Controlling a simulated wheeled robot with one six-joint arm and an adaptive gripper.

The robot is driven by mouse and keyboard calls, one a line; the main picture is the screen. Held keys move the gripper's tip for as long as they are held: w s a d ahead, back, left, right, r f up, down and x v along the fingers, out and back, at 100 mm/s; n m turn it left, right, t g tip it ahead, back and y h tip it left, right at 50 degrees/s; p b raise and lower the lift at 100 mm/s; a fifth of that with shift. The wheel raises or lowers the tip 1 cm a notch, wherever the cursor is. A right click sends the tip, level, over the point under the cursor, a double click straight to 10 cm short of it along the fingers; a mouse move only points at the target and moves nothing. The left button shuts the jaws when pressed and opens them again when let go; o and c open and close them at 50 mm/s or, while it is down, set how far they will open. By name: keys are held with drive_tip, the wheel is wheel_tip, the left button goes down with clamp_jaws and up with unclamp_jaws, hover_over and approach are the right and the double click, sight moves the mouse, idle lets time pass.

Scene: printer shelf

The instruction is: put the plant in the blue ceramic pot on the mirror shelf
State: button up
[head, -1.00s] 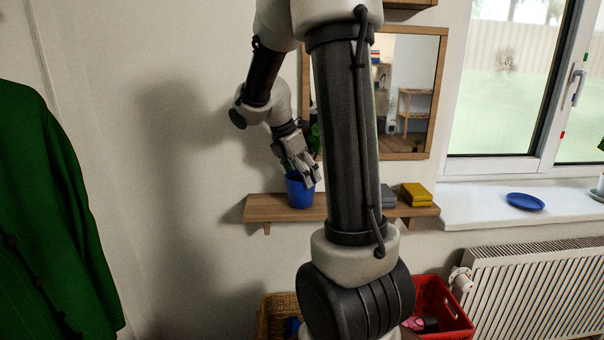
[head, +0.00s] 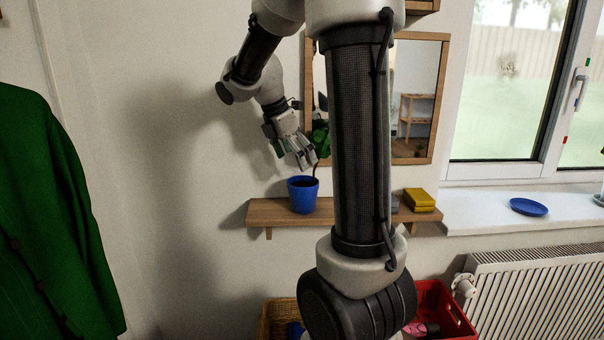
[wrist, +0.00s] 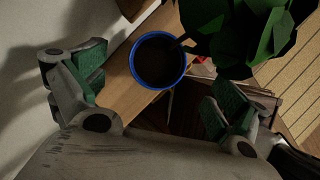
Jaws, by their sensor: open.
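The plant in the blue ceramic pot (head: 302,196) stands upright on the mirror shelf (head: 268,211), on its left part. Its green leaves (head: 320,138) show beside my gripper, in front of the mirror (head: 412,100). My gripper (head: 306,163) is open and empty, just above and to the left of the pot, apart from it. In the wrist view the pot's blue rim (wrist: 184,72) and dark soil lie beyond the two spread fingers. The leaves (wrist: 240,35) hang to the right of the pot there.
A yellow box (head: 419,200) lies on the shelf's right end, with a grey item beside it partly hidden by my arm. A blue plate (head: 528,207) is on the windowsill. A red crate (head: 447,310) and a wicker basket (head: 276,318) stand below. A green coat (head: 50,215) hangs left.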

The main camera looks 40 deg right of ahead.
drive_tip(key=s+a+r+m+t+y, duration=0.2)
drive_tip(key=s+a+r+m, duration=0.3)
drive_tip(key=s+a+m, duration=0.3)
drive_tip(key=s+a+f+m+t+y, duration=0.2)
drive_tip(key=s+a+f+m+t, duration=0.1)
drive_tip(key=s+m, duration=0.5)
drive_tip(key=shift+s+a+f+m+y, duration=0.3)
drive_tip(key=shift+s+a+f, duration=0.4)
drive_tip(key=shift+s+a, duration=0.5)
